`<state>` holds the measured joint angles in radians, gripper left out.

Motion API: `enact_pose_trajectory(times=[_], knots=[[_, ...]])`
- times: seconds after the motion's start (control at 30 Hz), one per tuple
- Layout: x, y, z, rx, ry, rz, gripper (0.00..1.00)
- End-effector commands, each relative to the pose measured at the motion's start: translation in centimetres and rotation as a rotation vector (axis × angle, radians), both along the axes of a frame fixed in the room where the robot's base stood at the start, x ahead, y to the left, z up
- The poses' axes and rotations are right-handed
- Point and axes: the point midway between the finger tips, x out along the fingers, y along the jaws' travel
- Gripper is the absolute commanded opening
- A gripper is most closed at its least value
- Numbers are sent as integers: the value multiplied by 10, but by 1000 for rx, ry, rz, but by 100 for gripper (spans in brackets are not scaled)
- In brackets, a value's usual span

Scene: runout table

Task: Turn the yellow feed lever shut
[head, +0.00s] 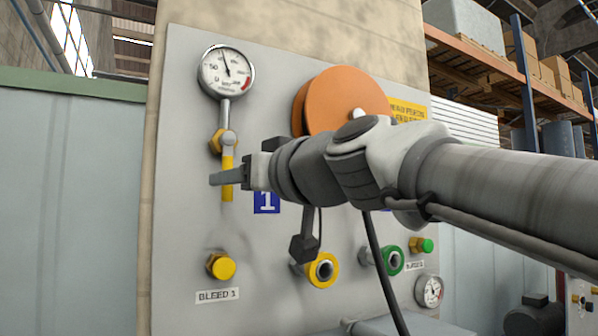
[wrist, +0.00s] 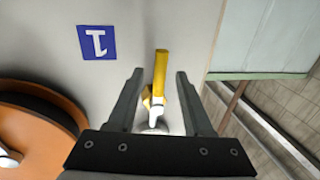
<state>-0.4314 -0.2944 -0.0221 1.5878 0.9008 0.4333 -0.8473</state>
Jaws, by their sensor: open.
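The yellow feed lever (head: 227,163) hangs straight down from a brass valve (head: 223,141) under the upper pressure gauge (head: 227,73), in line with its stem. My gripper (head: 214,179) reaches in from the right, and one finger crosses in front of the lever's lower part. In the wrist view, my gripper (wrist: 159,73) is open, with one finger on each side of the yellow lever (wrist: 161,72). Gaps show on both sides, so neither finger appears to touch it. The lever's tip extends beyond the fingertips in that view. The far finger is mostly hidden in the head view.
An orange disc (head: 338,98) sits on the panel (head: 185,110) right of the gauge. A blue "1" sign (head: 266,203) is right of the lever. Below are a yellow knob (head: 221,266) above the BLEED 1 label, a yellow-ringed port (head: 322,271) and a green-ringed port (head: 392,261).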

Motion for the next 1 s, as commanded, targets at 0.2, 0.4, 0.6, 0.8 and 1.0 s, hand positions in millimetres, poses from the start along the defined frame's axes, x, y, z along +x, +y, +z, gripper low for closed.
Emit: enact_pose_trajectory(times=[0.2,0.4,0.6,0.8,1.0], knots=[[20,20,1,-1,1,2,51],[26,25,0,-1,-1,1,51],[26,24,0,-1,-1,1,51],[26,24,0,-1,-1,0,17],[26,24,0,-1,-1,0,0]])
